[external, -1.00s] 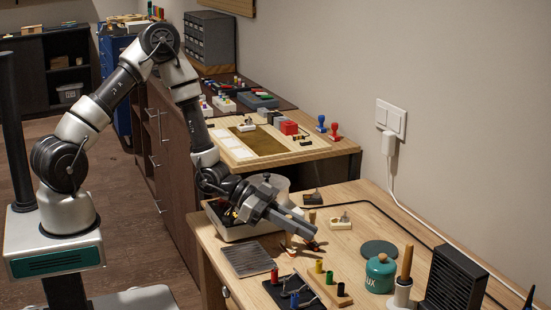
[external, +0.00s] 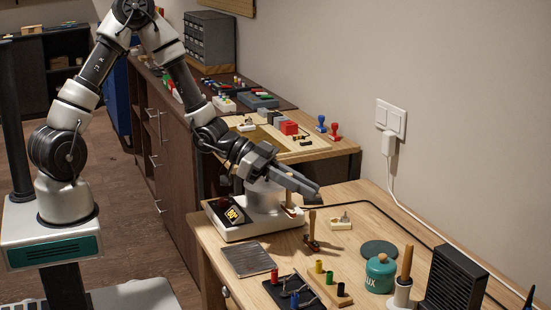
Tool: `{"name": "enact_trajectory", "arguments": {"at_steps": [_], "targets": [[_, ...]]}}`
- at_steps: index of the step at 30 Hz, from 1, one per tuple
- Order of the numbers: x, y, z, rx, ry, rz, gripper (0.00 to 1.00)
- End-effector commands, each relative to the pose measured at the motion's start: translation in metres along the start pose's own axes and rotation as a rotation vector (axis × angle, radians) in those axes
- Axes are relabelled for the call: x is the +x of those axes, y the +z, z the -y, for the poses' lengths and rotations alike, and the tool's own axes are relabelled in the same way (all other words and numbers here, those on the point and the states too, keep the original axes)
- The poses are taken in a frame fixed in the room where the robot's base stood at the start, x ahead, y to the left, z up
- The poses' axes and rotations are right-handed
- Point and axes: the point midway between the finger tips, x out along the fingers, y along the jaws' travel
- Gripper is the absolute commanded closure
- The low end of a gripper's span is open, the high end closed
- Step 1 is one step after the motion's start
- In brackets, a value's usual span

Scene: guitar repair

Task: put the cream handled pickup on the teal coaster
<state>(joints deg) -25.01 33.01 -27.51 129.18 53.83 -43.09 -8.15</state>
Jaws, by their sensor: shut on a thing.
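My gripper (external: 316,192) is shut on a small piece with a pale part and a reddish-brown part, which I take to be the cream handled pickup (external: 291,211). The pickup hangs under the fingers, above the workbench, and the fingers hide part of it. The teal coaster (external: 379,249) is a flat dark green disc on the bench, to the right of and nearer than my gripper. Its visible top is bare.
A tool with an upright wooden handle (external: 312,228) stands just below my gripper. A pale block with a small fitting (external: 341,224) lies between gripper and coaster. A teal pot (external: 380,274) stands close in front of the coaster. A white-based device (external: 231,228) is at left.

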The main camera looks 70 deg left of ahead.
Motion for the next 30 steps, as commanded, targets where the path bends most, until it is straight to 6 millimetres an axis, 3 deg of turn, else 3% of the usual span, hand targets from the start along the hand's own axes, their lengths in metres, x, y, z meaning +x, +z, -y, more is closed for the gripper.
{"name": "enact_trajectory", "arguments": {"at_steps": [10,20,30], "targets": [[-0.023,-0.054,0.001,0.007,-0.004,-0.002,1.00],[0.035,-0.080,0.026,0.002,0.018,-0.008,1.00],[0.111,-0.108,0.056,0.002,0.013,-0.005,1.00]]}}
